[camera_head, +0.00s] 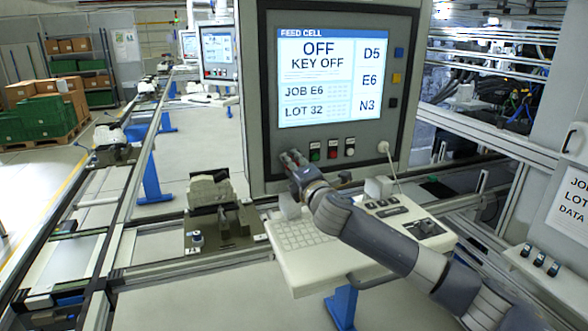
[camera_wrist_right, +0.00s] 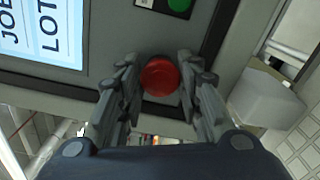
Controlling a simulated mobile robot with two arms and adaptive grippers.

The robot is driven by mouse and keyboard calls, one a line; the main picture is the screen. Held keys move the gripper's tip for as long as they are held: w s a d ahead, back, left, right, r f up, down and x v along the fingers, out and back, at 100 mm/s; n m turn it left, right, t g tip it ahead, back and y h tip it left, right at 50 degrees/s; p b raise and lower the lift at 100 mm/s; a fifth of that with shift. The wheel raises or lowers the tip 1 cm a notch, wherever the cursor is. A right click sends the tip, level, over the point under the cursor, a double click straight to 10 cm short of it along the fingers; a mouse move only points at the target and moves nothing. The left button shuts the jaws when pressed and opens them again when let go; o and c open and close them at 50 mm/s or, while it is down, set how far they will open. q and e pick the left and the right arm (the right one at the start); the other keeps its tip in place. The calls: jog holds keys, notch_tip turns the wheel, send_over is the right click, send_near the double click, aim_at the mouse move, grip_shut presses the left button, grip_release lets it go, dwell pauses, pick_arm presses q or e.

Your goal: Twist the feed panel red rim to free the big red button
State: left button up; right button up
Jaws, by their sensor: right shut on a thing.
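The feed panel (camera_head: 262,100) stands upright in the middle of the head view, its screen (camera_head: 330,75) reading "OFF" and "KEY OFF". In the right wrist view, the big red button (camera_wrist_right: 159,77) is round and sits on the grey panel face. My right gripper (camera_wrist_right: 159,70) has one finger on each side of it and is shut on its red rim. In the head view, my right gripper (camera_head: 292,159) is at the panel's lower left and hides the button. My left gripper is not in view.
Small green (camera_head: 315,151), red (camera_head: 333,148) and white (camera_head: 350,147) controls sit right of my gripper. A keyboard shelf (camera_head: 330,272) juts out below, under my right arm. A plug with a cable (camera_head: 384,148) is farther right. A conveyor with fixtures (camera_head: 212,200) runs at left.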

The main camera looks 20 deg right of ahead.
jog(key=shift+m+b, duration=0.5)
jog(key=shift+m, duration=1.4)
jog(key=o, duration=1.1)
jog(key=s, duration=1.2)
jog(key=shift+d, duration=0.2)
jog(key=shift+f, duration=0.1)
